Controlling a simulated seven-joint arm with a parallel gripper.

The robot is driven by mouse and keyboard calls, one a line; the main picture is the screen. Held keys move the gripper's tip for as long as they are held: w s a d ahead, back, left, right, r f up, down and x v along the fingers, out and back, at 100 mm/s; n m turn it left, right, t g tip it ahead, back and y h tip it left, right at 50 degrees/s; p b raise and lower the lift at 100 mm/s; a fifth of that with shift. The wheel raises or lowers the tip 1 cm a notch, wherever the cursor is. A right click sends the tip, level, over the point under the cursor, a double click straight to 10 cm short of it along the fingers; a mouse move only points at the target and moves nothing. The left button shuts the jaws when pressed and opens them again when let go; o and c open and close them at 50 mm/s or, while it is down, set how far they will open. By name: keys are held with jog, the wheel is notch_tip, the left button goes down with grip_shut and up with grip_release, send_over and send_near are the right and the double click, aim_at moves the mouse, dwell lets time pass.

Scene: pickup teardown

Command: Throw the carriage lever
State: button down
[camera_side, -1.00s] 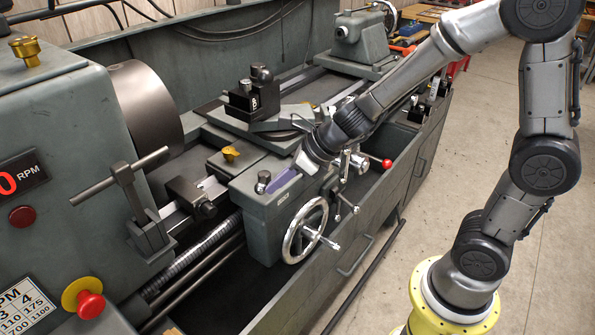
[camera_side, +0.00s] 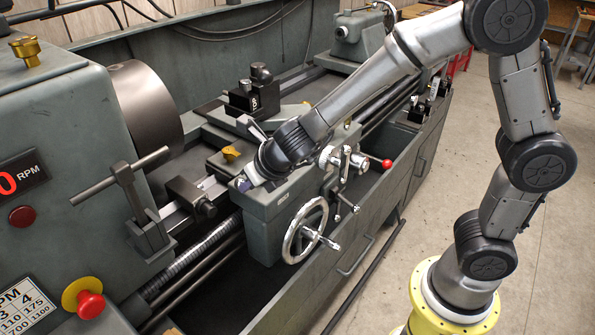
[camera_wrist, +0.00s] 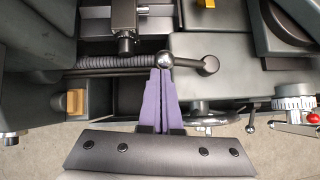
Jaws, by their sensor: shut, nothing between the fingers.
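A short dark lever (camera_wrist: 188,62) with a shiny round ball end (camera_wrist: 165,59) lies on the carriage in the wrist view. Its ball points left and its round hub (camera_wrist: 208,66) is at the right. My gripper (camera_wrist: 160,72) has purple fingers, shut side by side and empty. Their tips are right at the ball; I cannot tell whether they touch it. In the side view my gripper (camera_side: 245,186) is low over the carriage's front left corner, largely hidden by my wrist. The lever is not clear there. A red-knobbed lever (camera_side: 387,163) sits farther right on the carriage.
The chrome handwheel (camera_side: 305,230) is on the carriage front, below my wrist. The tool post (camera_side: 252,95) stands behind it. The chuck (camera_side: 147,110) and a T-handled clamp (camera_side: 125,180) are to the left. A yellow knob (camera_side: 231,153) is close behind my gripper.

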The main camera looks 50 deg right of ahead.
jog(key=shift+r, duration=0.1)
dwell(0.5)
jog(key=s+a+f+v, duration=0.1)
jog(key=s+v, duration=0.1)
jog(key=v, duration=1.1)
jog(key=shift+f, duration=0.4)
